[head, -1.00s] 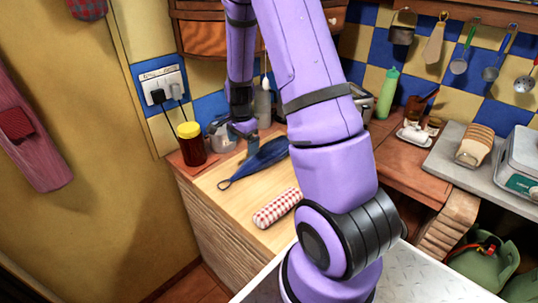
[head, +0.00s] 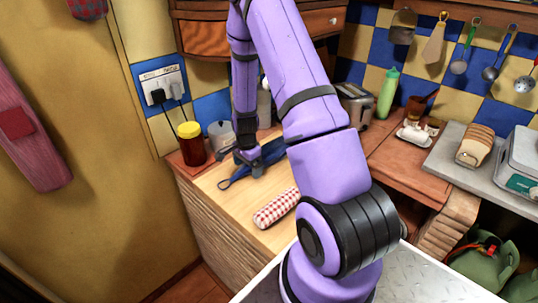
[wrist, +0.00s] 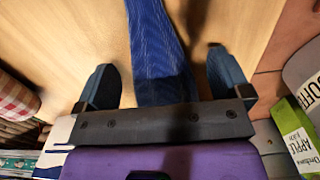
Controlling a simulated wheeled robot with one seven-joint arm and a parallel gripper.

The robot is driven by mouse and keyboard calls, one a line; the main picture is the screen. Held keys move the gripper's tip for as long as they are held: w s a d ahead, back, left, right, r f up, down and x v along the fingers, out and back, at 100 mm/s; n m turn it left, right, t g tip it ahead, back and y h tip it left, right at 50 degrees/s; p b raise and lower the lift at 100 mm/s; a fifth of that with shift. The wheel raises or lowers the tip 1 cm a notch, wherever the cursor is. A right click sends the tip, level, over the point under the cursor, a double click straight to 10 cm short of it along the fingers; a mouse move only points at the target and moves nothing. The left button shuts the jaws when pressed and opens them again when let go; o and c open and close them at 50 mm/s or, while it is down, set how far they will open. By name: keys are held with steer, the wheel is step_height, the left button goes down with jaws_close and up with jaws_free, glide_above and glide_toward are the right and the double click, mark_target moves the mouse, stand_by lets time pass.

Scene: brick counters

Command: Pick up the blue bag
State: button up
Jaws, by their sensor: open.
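The blue bag (head: 273,151) lies on the light wooden board on the counter, its narrow looped end toward the left. My gripper (head: 252,163) is low over the bag, and its fingers and wrist hide the bag's middle in the head view. In the wrist view the bag (wrist: 155,40) runs from the top edge down between my two open fingers (wrist: 164,77) and under the gripper body. One finger stands on each side of it, with a gap of bare wood visible on each side. The bag is not gripped.
A red-and-white checked roll (head: 276,208) lies nearer on the board (head: 236,204). A dark red jar with a yellow lid (head: 192,148) and a pale canister (head: 221,136) stand behind left. A toaster (head: 356,104) stands at the back right. The wall is close on the left.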

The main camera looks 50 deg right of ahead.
steer(key=shift+f, duration=0.2)
steer(key=c, duration=1)
steer(key=shift+r, duration=0.1)
